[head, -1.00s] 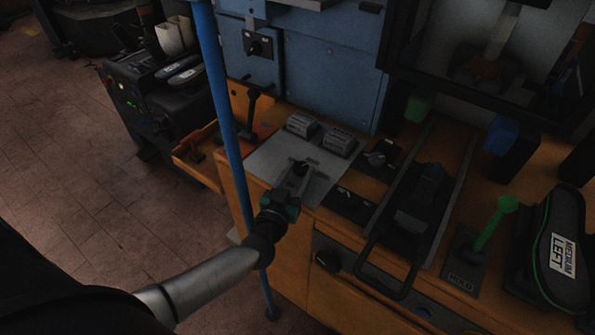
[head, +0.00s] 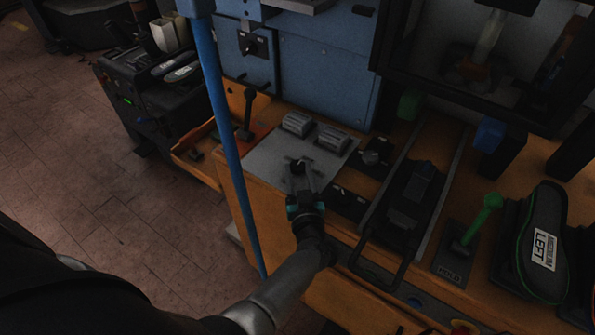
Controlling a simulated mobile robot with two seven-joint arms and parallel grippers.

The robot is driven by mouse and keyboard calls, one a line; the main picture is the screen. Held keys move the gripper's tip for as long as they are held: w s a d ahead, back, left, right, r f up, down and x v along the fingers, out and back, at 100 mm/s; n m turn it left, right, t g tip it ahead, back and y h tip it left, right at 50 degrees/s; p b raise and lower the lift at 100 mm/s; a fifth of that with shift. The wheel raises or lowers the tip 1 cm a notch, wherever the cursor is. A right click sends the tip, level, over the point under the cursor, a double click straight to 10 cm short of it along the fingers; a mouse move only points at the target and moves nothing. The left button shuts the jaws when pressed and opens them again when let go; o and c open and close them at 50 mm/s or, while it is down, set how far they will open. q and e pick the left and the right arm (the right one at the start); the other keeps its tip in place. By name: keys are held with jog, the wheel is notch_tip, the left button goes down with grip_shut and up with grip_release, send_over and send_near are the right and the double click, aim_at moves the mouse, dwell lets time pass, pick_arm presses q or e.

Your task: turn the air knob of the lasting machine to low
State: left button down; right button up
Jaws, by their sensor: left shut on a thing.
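The lasting machine has a blue upper body (head: 322,75) and an orange bench front. A light grey plate (head: 262,160) lies on the bench below the blue body. My left gripper (head: 299,168) points at this plate and is shut on a small dark knob (head: 297,161), taken as the air knob. The fingers cover most of the knob, so its pointer and markings cannot be read. My right gripper is not in view.
A blue upright pole (head: 226,140) stands just left of the plate. Two grey blocks (head: 331,138) sit behind the knob. A dark rotary switch (head: 373,156), a sliding carriage (head: 410,190) and a green lever (head: 483,220) stand to the right.

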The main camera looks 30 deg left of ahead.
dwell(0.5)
pick_arm(q)
jog(key=shift+c, duration=1.8)
grip_release()
